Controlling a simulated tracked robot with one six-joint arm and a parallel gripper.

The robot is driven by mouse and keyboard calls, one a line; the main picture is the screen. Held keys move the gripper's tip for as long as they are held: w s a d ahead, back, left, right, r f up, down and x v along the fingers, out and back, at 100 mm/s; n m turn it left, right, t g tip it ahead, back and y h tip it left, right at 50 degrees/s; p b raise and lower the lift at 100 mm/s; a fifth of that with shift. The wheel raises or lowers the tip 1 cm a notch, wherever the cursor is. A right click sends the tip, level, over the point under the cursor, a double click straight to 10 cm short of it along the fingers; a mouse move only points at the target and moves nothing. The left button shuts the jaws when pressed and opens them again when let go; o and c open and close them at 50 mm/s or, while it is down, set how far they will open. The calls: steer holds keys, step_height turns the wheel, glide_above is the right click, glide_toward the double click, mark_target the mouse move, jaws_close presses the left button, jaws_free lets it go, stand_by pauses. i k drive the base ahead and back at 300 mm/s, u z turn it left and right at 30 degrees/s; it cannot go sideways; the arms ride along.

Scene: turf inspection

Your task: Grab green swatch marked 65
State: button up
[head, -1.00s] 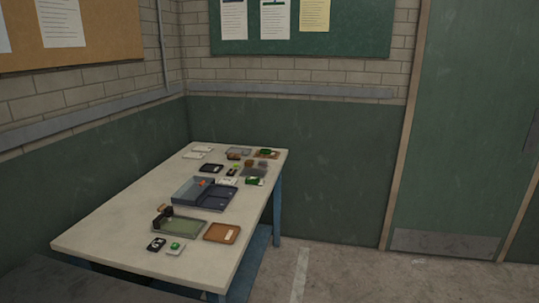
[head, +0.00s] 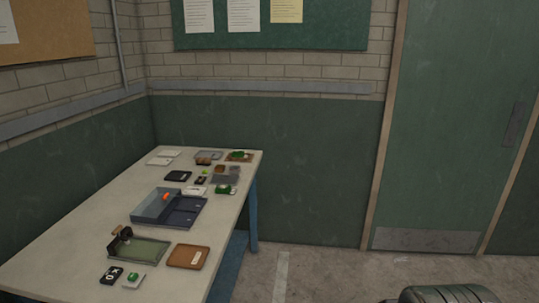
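Several small green pieces lie on the table (head: 60,240), and any of them may be the green swatch; no number 65 can be read at this size. One green piece on a white base (head: 133,280) is at the near edge. Another green piece with a white label (head: 226,190) is toward the back right side. A third green piece (head: 240,154) lies on a brown tray at the far end. My gripper is not in view.
A blue-grey open box (head: 170,206) stands mid-table. A green-bottomed tray (head: 140,250), a brown tray (head: 188,257) and a black piece (head: 112,274) are nearer. Floor right of the table is clear up to a dark rounded thing (head: 445,293), which I cannot identify.

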mark_target(240, 154)
steer(key=i, duration=3.95)
steer(key=u, duration=1.1)
